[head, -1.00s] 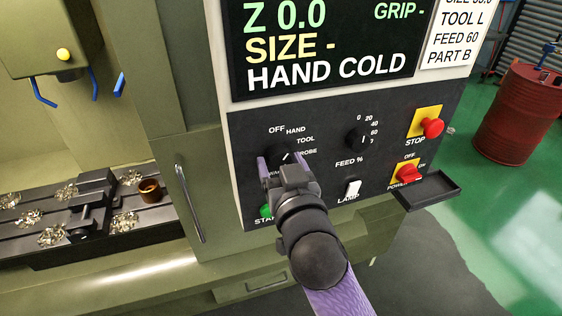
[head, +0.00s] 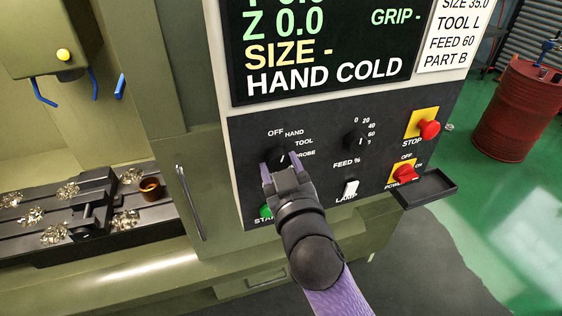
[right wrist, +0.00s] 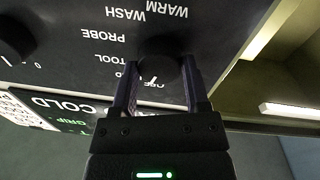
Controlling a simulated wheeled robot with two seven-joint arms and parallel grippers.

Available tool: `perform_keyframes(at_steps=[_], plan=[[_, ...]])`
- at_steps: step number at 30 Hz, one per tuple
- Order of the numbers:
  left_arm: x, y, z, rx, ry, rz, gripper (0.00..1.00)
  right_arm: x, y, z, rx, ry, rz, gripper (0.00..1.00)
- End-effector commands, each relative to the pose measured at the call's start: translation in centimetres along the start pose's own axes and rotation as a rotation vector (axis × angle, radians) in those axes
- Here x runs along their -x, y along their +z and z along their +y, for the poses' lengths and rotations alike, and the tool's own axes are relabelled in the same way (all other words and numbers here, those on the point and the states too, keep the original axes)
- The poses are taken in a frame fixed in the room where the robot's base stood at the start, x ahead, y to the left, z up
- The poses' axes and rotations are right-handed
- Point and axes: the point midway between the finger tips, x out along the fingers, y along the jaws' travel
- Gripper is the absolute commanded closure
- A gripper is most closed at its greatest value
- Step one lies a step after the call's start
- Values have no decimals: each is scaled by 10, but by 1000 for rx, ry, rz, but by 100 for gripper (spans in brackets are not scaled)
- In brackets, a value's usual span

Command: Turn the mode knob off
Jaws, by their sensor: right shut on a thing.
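The mode knob (head: 275,156) is a round black knob on the dark control panel (head: 330,128), with labels OFF, HAND, TOOL and PROBE around it. My right gripper (head: 279,162) has its two purple fingers on either side of the knob, shut on it. In the right wrist view the knob (right wrist: 161,55) sits between the fingers of the gripper (right wrist: 160,68). Its white pointer mark points towards the OFF and HAND side; the exact label is hard to tell. The display (head: 325,50) reads HAND COLD. My left gripper is not in view.
On the same panel are the feed knob (head: 354,139), a white lamp switch (head: 350,188), a partly hidden green start button (head: 266,211), a red stop button (head: 429,129) and a red power switch (head: 405,173). A small black tray (head: 430,189) juts out at the lower right.

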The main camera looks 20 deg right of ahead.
Motion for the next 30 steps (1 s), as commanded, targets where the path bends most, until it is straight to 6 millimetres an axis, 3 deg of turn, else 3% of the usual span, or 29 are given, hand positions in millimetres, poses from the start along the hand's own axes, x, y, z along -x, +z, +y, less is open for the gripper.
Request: perform_keyframes(at_steps=[15, 30], plan=[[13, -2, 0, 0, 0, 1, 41, 0, 0, 0, 288, 0, 19, 100], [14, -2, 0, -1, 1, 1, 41, 0, 0, 0, 332, 0, 22, 100]])
